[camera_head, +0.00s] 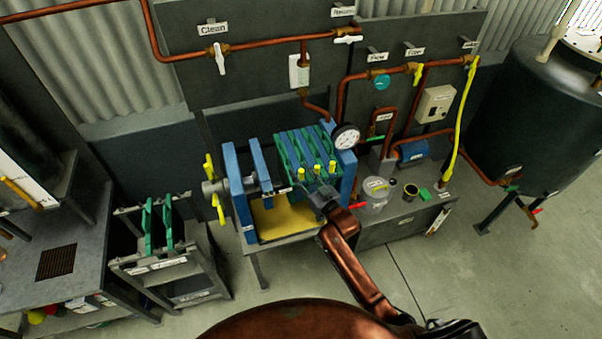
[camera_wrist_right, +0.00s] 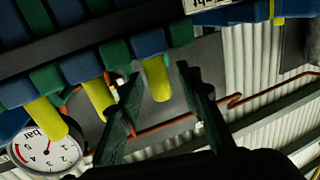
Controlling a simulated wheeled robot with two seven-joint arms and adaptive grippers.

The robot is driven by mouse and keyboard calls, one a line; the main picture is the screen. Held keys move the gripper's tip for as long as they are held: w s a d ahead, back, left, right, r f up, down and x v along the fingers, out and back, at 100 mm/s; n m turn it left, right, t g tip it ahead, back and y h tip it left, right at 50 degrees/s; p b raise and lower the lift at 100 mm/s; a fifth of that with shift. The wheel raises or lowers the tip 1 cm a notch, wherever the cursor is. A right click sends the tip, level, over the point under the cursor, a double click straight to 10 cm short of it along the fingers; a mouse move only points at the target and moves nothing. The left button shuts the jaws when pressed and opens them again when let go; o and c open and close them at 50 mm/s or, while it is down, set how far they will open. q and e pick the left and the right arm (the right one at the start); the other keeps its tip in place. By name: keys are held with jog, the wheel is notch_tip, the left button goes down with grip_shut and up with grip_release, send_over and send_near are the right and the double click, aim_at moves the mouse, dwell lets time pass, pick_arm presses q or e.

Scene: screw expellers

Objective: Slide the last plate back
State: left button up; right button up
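The filter press (camera_head: 240,200) stands in the middle of the head view. Its pack of green and blue plates (camera_head: 290,150) sits close together at the right, with yellow handles (camera_head: 332,166) along the front. A gap separates the pack from a blue plate (camera_head: 261,165) on the left. My right gripper (camera_head: 318,190) is at the front of the pack, by the handles. In the right wrist view its two fingers (camera_wrist_right: 160,75) are apart, with one yellow handle (camera_wrist_right: 157,88) between them. I cannot tell whether they touch it. My left gripper is out of view.
A pressure gauge (camera_head: 345,137) is at the press's right end. Yellow tray (camera_head: 290,218) lies below the plates. A rack (camera_head: 165,265) with green plates (camera_head: 147,220) stands left. Copper pipes (camera_head: 250,46) run behind; a tank (camera_head: 520,110) stands right.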

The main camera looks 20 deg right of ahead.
jog(key=shift+c, duration=0.2)
grip_shut()
dwell(0.4)
